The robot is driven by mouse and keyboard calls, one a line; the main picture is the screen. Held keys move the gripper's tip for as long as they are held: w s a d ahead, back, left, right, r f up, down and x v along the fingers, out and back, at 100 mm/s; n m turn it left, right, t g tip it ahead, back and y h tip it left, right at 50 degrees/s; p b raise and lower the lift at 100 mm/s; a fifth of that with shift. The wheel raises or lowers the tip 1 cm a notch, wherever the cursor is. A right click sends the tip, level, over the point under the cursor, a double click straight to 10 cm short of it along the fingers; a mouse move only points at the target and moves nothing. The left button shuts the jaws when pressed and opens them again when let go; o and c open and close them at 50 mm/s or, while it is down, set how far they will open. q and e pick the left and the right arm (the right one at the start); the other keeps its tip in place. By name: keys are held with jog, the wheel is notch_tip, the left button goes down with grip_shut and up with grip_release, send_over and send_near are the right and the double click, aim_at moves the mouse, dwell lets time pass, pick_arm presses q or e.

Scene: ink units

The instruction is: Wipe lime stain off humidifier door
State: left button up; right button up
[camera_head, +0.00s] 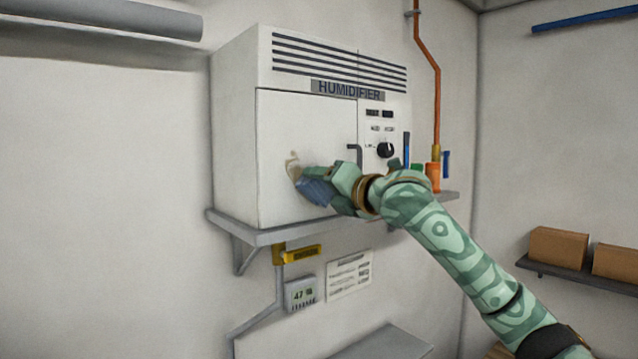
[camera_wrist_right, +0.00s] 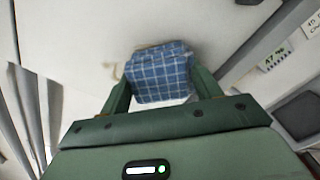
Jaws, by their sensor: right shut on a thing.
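The white humidifier (camera_head: 235,130) stands on a wall shelf, and its door (camera_head: 300,120) is shut. A tan lime stain (camera_head: 292,165) shows on the lower middle of the door; part of it is hidden behind the cloth and gripper. My right gripper (camera_head: 325,183) is shut on a blue checked cloth (camera_head: 316,191) at the door, just right of and below the visible stain. In the right wrist view the cloth (camera_wrist_right: 160,75) sits between the two green fingers (camera_wrist_right: 160,90), with a bit of tan stain (camera_wrist_right: 112,71) beside it. I cannot tell if the cloth touches the door. My left gripper is not in view.
The door handle (camera_head: 355,155) and control knob (camera_head: 385,150) are right of the gripper. The supporting shelf (camera_head: 250,235) runs below. A yellow valve (camera_head: 300,253) and small meter (camera_head: 300,294) are under it. Boxes (camera_head: 558,248) stand on a shelf at right.

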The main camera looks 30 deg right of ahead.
jog(key=shift+w+d, duration=0.2)
jog(key=shift+d, duration=1.4)
jog(key=shift+r, duration=0.8)
jog(key=shift+s+a, duration=0.2)
jog(key=shift+a, duration=2.3)
jog(key=shift+s+a, duration=0.2)
jog(key=shift+a, duration=2.25)
jog(key=shift+a+r, duration=0.15)
jog(key=shift+r, duration=0.6)
jog(key=shift+d+r, duration=0.1)
jog(key=shift+d, duration=0.2)
jog(key=shift+w+d, duration=0.2)
jog(key=shift+d, duration=2.25)
jog(key=shift+w+d, duration=0.15)
jog(key=shift+d, duration=2.25)
jog(key=shift+s, duration=0.1)
